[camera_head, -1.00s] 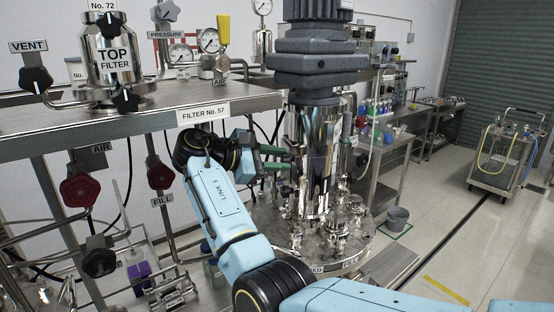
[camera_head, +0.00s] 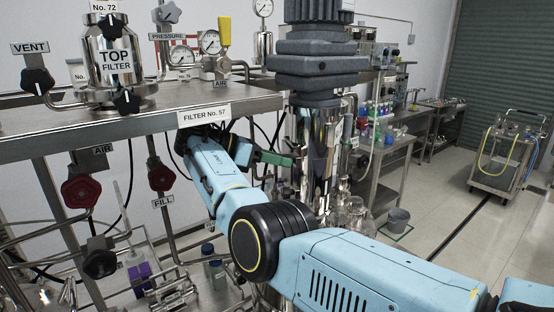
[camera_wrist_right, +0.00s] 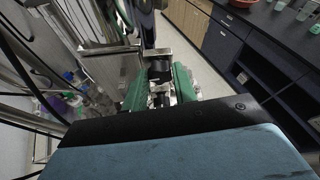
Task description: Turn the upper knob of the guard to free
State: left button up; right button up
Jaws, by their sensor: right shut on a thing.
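My right gripper (camera_head: 280,159) has green fingers and reaches from the left against the shiny steel column (camera_head: 316,140) under the dark grey drive housing. In the right wrist view the two green fingers (camera_wrist_right: 160,88) are closed on the sides of a small black knob (camera_wrist_right: 160,74) with metal parts around it. In the head view the knob is hidden by the fingers and column, so I cannot read its position. The lower vessel is mostly behind my right arm. My left gripper is in neither view.
A steel shelf (camera_head: 110,122) with the top filter (camera_head: 112,60) and gauges stands left of the column. Red valve knobs (camera_head: 80,190) hang below it. A bench with bottles (camera_head: 380,135), a grey bucket (camera_head: 397,220) and a cart (camera_head: 505,155) stand to the right, with open floor between.

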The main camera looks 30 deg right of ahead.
dwell(0.4)
jog(key=o, duration=1)
jog(key=shift+c, duration=0.2)
